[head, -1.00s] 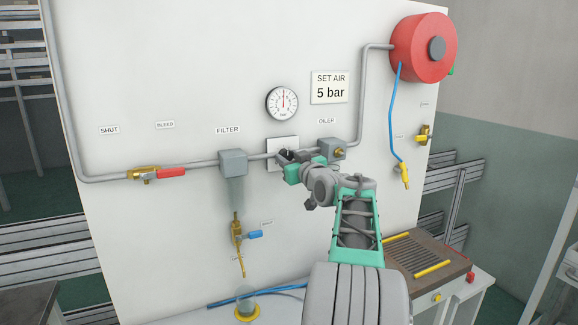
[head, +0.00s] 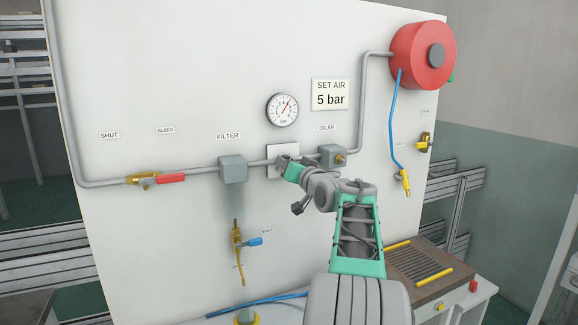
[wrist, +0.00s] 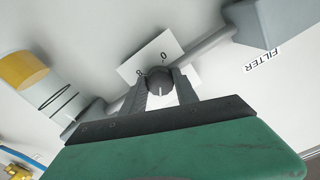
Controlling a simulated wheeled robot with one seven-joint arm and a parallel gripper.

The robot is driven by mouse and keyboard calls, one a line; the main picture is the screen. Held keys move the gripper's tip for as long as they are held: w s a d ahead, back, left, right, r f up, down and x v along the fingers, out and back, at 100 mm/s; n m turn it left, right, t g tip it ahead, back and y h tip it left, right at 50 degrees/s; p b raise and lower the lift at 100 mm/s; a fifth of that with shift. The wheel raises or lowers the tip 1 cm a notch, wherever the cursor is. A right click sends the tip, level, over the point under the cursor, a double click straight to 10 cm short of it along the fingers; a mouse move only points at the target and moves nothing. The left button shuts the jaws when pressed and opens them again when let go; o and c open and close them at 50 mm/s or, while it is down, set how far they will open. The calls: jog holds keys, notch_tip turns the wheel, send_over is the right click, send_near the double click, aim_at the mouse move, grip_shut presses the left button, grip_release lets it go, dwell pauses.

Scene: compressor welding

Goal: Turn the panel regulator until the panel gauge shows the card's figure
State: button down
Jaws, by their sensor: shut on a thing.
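The panel regulator's dark round knob (wrist: 159,79) sits in front of a white square plate (wrist: 180,50) marked with small figures. A pale line shows on the knob's face. My gripper (wrist: 160,90) is shut on the knob, one finger on each side. In the head view, my gripper (head: 288,163) hides the knob, and part of the plate (head: 283,149) shows above it. The panel gauge (head: 282,109) is a round white dial with its needle pointing up and right; its figures are too small to read. The card (head: 329,95) reads "SET AIR 5 bar".
The filter (head: 233,169) is left of the regulator and the oiler (head: 333,155) close on its right, along a grey pipe. A red-handled valve (head: 170,179) is further left. A red hose reel (head: 422,52) with a blue hose hangs at upper right.

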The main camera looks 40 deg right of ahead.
jog(key=c, duration=0.9)
grip_release()
jog(key=shift+c, duration=0.2)
jog(key=shift+s, duration=0.1)
jog(key=b+v, duration=0.2)
jog(key=v, duration=0.5)
jog(key=shift+s+a, duration=0.2)
jog(key=shift+s, duration=0.15)
